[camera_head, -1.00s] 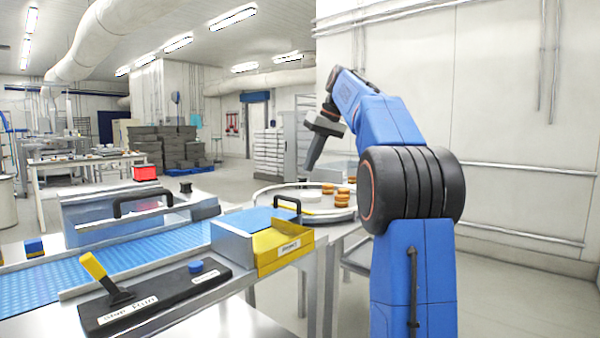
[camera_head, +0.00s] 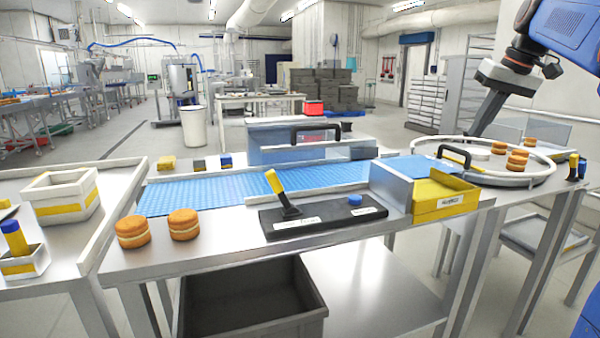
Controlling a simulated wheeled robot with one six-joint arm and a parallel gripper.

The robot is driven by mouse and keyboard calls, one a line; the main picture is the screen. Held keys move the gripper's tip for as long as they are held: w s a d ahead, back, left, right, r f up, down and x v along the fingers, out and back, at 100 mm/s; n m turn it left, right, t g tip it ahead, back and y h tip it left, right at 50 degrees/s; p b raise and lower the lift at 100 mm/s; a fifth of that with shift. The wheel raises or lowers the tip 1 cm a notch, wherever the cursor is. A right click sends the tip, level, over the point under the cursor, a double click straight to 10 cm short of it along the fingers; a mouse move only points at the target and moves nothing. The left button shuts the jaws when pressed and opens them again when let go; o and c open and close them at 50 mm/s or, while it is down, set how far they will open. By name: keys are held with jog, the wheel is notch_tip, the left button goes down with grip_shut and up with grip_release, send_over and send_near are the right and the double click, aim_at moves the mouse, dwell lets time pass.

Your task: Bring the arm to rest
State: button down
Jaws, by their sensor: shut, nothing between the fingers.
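My blue arm (camera_head: 568,35) shows at the right edge of the head view. My gripper (camera_head: 476,132) points down and slightly left, over the far side of the round table with the raised rim (camera_head: 540,178). It is shut and holds nothing. Its fingers look closed together in a dark narrow wedge. I cannot tell how high the tip is above the table. Several filled rounds (camera_head: 517,163) sit on the round table to the right of the gripper.
A blue conveyor (camera_head: 200,194) runs across the middle, with a yellow tray (camera_head: 440,200) at its right end. A black lever panel (camera_head: 320,218) stands in front. Two filled rounds (camera_head: 183,224) sit at the left. A dark crate (camera_head: 250,300) is below.

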jog(key=s+a+f+h, duration=0.1)
jog(key=s+a+f, duration=1)
jog(key=s+f, duration=0.4)
jog(key=s+a+f, duration=0.2)
jog(key=s+f, duration=0.6)
jog(key=f, duration=0.2)
jog(key=s+a+f+h, duration=0.1)
jog(key=s+a+f, duration=0.1)
jog(key=s+f, duration=0.6)
jog(key=shift+s+f+t, duration=0.2)
jog(key=shift+f+t, duration=0.2)
jog(key=shift+f, duration=0.45)
